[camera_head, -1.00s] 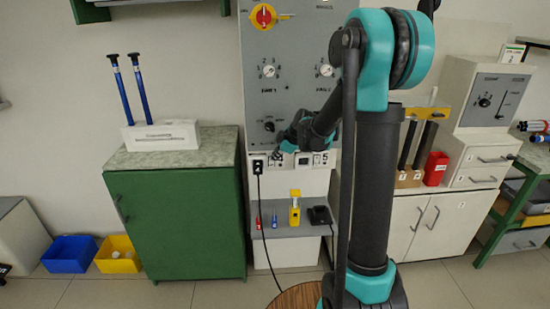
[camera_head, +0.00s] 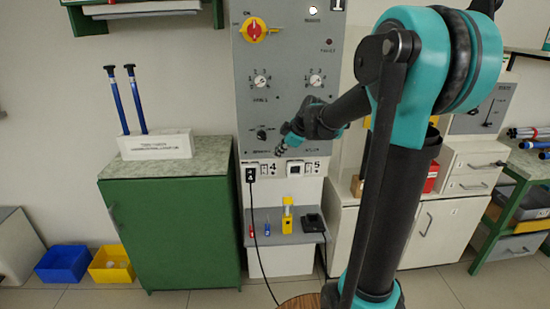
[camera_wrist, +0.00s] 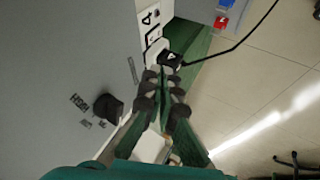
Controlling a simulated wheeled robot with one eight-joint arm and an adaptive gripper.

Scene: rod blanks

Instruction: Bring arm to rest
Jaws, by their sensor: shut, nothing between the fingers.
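My gripper (camera_head: 283,147) is shut and empty. In the head view it is in front of the lower part of the grey control panel (camera_head: 285,95), just right of and below a black knob (camera_head: 261,134). In the wrist view my gripper (camera_wrist: 163,84) shows its fingers together, with the panel face (camera_wrist: 60,60) on the left and the same knob (camera_wrist: 107,107) beside it. My arm's elbow is bent high at the right and hides part of the scene behind it.
A black plug (camera_head: 250,174) with a hanging cable sits at the socket row. A small shelf (camera_head: 285,228) below holds a yellow item (camera_head: 287,215) and small tools. A green cabinet (camera_head: 175,225) stands left, white drawers (camera_head: 470,170) right. Open floor lies in front.

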